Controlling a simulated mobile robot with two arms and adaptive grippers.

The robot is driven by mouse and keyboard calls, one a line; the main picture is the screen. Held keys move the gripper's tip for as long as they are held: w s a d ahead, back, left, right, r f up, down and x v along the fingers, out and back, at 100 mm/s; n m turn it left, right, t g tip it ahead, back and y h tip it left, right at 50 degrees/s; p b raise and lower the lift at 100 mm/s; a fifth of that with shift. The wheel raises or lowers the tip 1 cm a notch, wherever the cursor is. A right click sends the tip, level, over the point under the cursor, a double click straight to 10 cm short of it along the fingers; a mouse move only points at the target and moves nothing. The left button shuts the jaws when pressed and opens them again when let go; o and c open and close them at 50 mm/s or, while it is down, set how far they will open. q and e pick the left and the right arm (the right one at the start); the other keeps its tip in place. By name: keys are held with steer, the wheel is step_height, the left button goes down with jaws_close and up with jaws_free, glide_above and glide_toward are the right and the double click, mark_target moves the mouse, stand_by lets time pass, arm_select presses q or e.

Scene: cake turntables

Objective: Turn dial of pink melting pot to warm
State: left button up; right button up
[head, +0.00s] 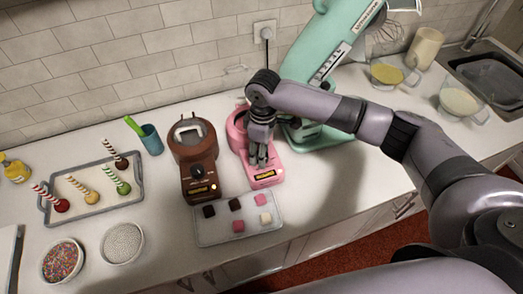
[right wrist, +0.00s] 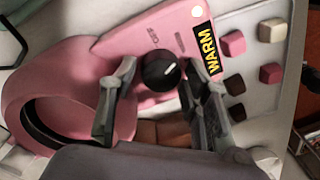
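The pink melting pot (head: 236,135) stands on the counter beside the brown pot. In the right wrist view, its pink body (right wrist: 30,75) has an open round well at the left. Its black dial (right wrist: 160,70) has a small white mark, and a yellow WARM label (right wrist: 209,48) and a small pale light (right wrist: 196,11) are near it. My right gripper (head: 260,160) is over the pot's front, hiding the dial in the head view. In the right wrist view its fingers (right wrist: 160,88) are apart, one on each side of the dial; contact is unclear. My left gripper is not in view.
A brown melting pot (head: 195,148) stands close at the left. A clear tray (head: 215,232) with several dark, pink and white cubes lies in front. A mint stand mixer (head: 335,50) stands at the right. A grey tray (head: 78,208) with cake pops lies at the left.

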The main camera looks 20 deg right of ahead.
steer(key=shift+o, duration=0.9)
step_height(320, 180, up, 12)
steer(key=shift+w+d, duration=0.2)
steer(key=shift+w, duration=0.1)
